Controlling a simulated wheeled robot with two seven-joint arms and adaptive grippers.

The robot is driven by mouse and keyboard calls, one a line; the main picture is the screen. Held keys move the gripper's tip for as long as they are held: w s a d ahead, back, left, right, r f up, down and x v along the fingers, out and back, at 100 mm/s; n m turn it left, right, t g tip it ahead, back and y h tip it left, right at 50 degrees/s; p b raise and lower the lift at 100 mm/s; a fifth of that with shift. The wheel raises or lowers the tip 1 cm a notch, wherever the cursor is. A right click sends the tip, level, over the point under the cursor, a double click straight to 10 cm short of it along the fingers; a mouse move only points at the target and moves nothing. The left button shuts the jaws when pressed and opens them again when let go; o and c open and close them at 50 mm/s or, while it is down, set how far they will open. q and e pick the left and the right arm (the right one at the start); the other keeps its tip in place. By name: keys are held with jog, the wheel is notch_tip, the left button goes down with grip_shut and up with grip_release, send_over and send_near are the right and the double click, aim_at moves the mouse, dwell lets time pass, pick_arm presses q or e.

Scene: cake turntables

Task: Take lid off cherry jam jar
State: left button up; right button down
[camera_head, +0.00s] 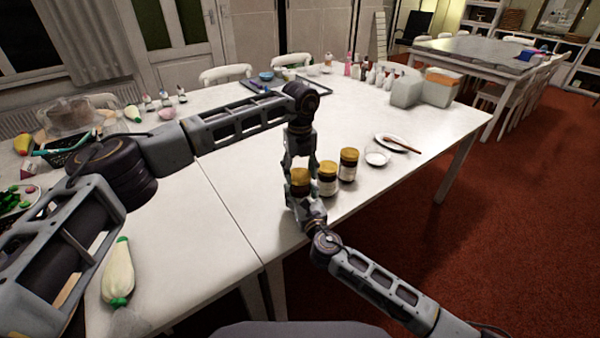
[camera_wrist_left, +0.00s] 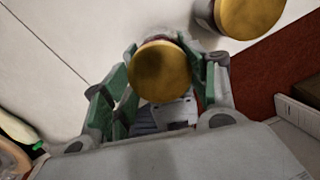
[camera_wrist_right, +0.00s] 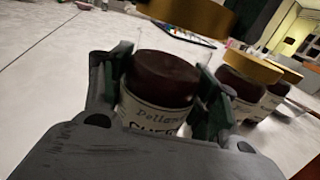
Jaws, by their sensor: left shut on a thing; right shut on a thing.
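The cherry jam jar (camera_wrist_right: 158,100) has dark red contents and a cream label with the partly hidden letters "CHE". My right gripper (camera_wrist_right: 160,95) is shut around its body. The gold lid (camera_wrist_right: 195,14) is apart from the jar and hangs above its open top, with a gap visible in the right wrist view. My left gripper (camera_wrist_left: 160,75) comes down from above and is shut on this lid, which also shows in the head view (camera_head: 300,175). In the head view, the grippers hide most of the jar.
Two more gold-lidded jars stand close to the right, a nearer one (camera_head: 327,180) and a farther one (camera_head: 348,166). A small white dish (camera_head: 377,158) and a plate with a brown-handled tool (camera_head: 398,143) lie beyond. The white table (camera_head: 240,185) is clear to the left.

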aim_at(300, 174)
dwell(0.3)
pick_arm(q)
jog(key=shift+r, duration=2)
pick_arm(e)
jog(key=shift+c, duration=1.7)
grip_release()
jog(key=shift+s, duration=0.1)
jog(key=v, duration=1.1)
jog(key=shift+s+d, duration=0.15)
jog(key=shift+s, duration=0.25)
